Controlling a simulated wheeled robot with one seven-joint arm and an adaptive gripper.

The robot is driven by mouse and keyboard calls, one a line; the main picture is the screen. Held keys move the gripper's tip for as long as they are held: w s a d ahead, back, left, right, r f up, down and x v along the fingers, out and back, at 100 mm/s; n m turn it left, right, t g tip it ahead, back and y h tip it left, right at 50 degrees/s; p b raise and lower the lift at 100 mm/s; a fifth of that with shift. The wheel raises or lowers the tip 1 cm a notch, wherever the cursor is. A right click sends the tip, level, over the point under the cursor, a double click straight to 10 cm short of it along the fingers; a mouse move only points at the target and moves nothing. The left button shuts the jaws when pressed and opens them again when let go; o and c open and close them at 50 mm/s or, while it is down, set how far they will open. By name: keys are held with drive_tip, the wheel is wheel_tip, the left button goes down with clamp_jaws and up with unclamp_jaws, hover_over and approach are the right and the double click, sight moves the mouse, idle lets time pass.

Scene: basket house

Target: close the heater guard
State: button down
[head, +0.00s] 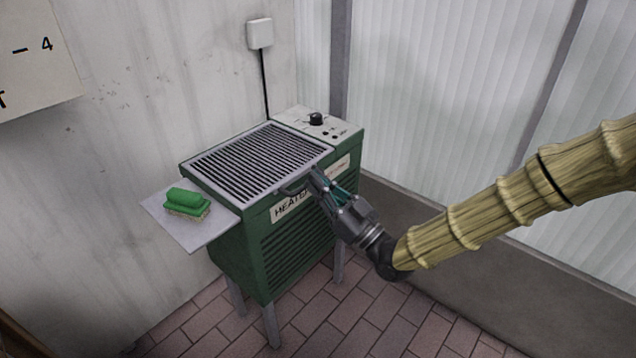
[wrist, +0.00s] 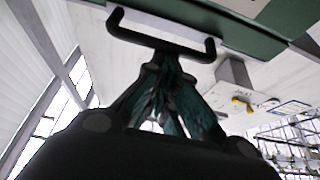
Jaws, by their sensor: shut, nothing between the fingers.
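The heater (head: 290,240) is a green cabinet on grey legs against the wall. Its guard (head: 258,160), a grey-framed grille of dark slats, lies over the top and looks flat; a small gap under its edge cannot be told. A dark handle (head: 292,189) sticks out from the guard's front edge. My gripper (head: 317,174) is shut and empty at the front right, close by the handle. In the wrist view the handle (wrist: 150,42) is a dark bar just beyond my fingertips (wrist: 166,62). I cannot tell whether they touch.
A side shelf (head: 195,240) on the heater's left holds a green brush (head: 187,201). A control panel with a black knob (head: 316,119) sits at the back right. A white wall box (head: 260,33) with a cable is behind. The brick floor (head: 390,315) in front is clear.

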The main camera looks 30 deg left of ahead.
wheel_tip(320, 180, up, 4)
drive_tip(key=d+p, duration=0.1)
drive_tip(key=p, duration=0.2)
drive_tip(key=f+v, duration=0.1)
drive_tip(key=v, duration=0.8)
drive_tip(key=shift+f, duration=0.25)
drive_tip(key=d+f+m+t+h, duration=0.2)
drive_tip(key=d+f+m+h, duration=0.4)
drive_tip(key=f, duration=0.7)
drive_tip(key=d+f+m+t+h, duration=0.25)
drive_tip(key=d+f+h, duration=0.25)
drive_tip(key=d+f, duration=0.55)
drive_tip(key=s+d+f+m+g+h, duration=0.2)
drive_tip(key=s+d+f+m+h, duration=0.15)
drive_tip(key=s+d+f, duration=0.55)
drive_tip(key=s+d+f+m+g+h, duration=0.2)
drive_tip(key=s+d+f+h, duration=0.25)
drive_tip(key=d+f, duration=0.4)
drive_tip(key=s+d+m+g+h, duration=0.3)
drive_tip(key=s+d, duration=0.7)
drive_tip(key=d, duration=0.3)
wheel_tip(320, 180, up, 25)
drive_tip(key=p, duration=2.5)
drive_tip(key=shift+s+h, duration=0.2)
drive_tip(key=shift+h, duration=0.1)
